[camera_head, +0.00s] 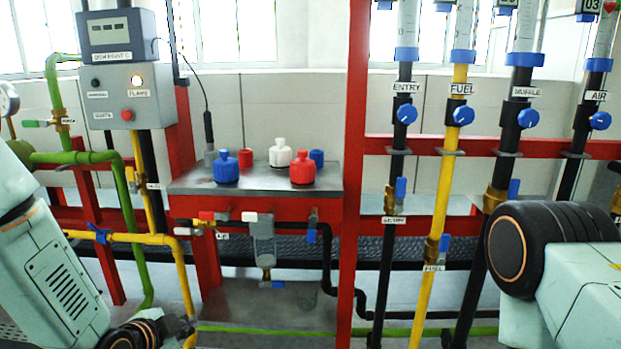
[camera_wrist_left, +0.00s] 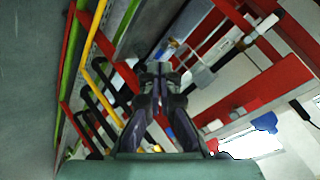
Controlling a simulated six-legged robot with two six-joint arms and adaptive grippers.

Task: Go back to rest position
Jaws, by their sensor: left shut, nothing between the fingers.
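My left gripper (camera_wrist_left: 158,68) shows in the left wrist view with its dark fingers closed together and nothing between them. It appears apart from the pipes and frame behind it. In the head view my left arm (camera_head: 55,270) comes in at the lower left, bent down toward the bottom edge. My right arm (camera_head: 560,260) shows at the right edge with its dark round joint. The right gripper is outside both views.
A red-framed metal shelf (camera_head: 255,178) carries blue, white and red knobbed pieces. A grey control box (camera_head: 125,95) stands left, beside green and yellow pipes. Labelled vertical pipes, including the yellow fuel pipe (camera_head: 440,190), stand right. A red post (camera_head: 353,180) rises in the middle.

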